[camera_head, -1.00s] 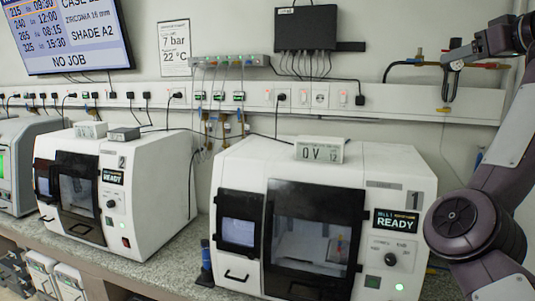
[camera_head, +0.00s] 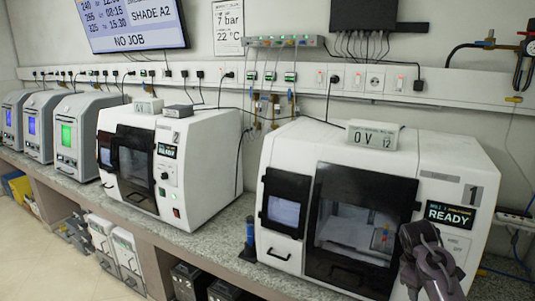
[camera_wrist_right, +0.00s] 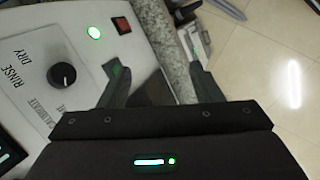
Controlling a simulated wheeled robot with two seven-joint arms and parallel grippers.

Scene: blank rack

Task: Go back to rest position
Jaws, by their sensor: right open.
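My right gripper (camera_wrist_right: 160,85) shows in the right wrist view with its two grey fingers spread apart. In the head view a dark part of my right arm (camera_head: 430,262) stands in front of the lower right of the white machine marked 1 (camera_head: 290,150). My left gripper is not in view.
Machine 1 has a dark window door (camera_head: 325,190) and a READY display. Machine 2 (camera_head: 205,150) stands to its left on the counter, with several grey units (camera_head: 90,125) beyond. Floor (camera_head: 75,285) is clear at lower left.

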